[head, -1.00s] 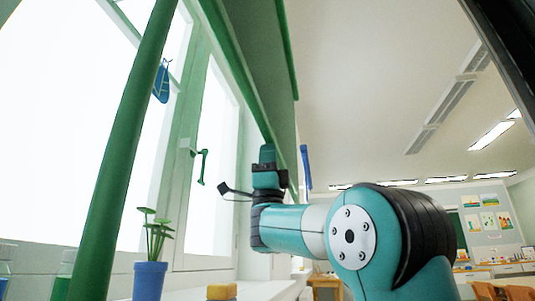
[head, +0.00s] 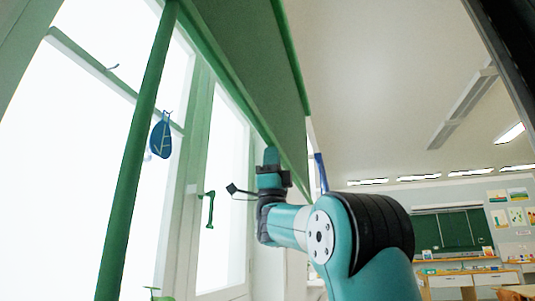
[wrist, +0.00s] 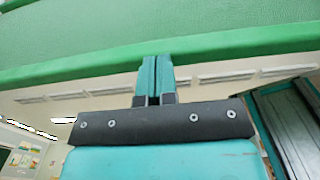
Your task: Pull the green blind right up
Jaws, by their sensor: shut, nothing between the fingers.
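A long green panel (head: 255,60) with brighter green edges runs overhead along the window in the head view; it looks like the blind, seen from below. In the wrist view a pale green surface (wrist: 150,25) fills the top, with a bright green bar (wrist: 240,43) along its lower edge. My gripper (head: 270,154) points up just under the panel's window-side edge. In the wrist view my gripper (wrist: 157,60) is shut and empty, its tips against or just below the bar; I cannot tell whether they touch.
A green upright post (head: 140,130) stands at near left. A narrow blue strip (head: 321,172) shows beyond my gripper. A green board (head: 452,231) is at the far right. The ceiling space is free.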

